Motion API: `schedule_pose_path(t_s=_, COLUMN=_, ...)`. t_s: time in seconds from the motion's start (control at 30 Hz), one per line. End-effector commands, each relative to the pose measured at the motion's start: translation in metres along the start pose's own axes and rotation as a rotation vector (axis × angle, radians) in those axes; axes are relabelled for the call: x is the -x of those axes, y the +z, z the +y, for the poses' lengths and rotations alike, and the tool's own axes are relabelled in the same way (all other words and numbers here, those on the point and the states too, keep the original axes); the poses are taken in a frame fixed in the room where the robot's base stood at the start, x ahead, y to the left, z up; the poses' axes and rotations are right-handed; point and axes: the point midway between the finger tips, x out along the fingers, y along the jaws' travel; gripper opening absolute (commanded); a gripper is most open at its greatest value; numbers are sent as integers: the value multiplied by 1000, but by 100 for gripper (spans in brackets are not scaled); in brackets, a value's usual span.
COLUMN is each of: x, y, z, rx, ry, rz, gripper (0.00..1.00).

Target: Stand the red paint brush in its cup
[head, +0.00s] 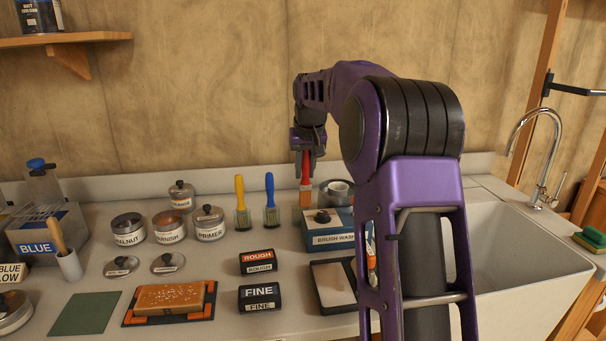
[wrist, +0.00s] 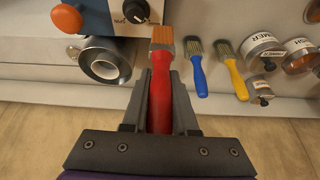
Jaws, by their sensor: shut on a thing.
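The red paint brush (head: 306,175) hangs upright, bristles down, in my gripper (head: 307,150). In the wrist view the red handle (wrist: 160,95) is between the shut fingers of my gripper (wrist: 160,85), and the orange-brown bristles point away from the palm. A round metal cup (head: 337,191) with a white ring inside stands behind the brush washer, just right of the brush; the wrist view shows its open mouth (wrist: 106,62). Whether the bristles touch anything below is not clear. I cannot tell from a label which cup is the brush's own.
A blue brush (head: 270,195) and a yellow brush (head: 240,195) are left of the red one. The brush washer box (head: 335,240) is in front. Several labelled cans (head: 169,228) are further left. The sink (head: 500,255) is at right, partly behind my arm.

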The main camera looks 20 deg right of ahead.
Motion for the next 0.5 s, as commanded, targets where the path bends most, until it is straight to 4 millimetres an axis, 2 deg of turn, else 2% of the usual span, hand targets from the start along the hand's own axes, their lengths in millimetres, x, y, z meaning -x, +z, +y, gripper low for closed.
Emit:
schedule_pose_path(t_s=0.3, x=-1, y=-5, z=3, rx=1, ry=7, rz=-1, gripper=0)
schedule_pose_path(t_s=0.5, x=-6, y=-15, z=3, rx=1, ry=6, rz=-2, gripper=0)
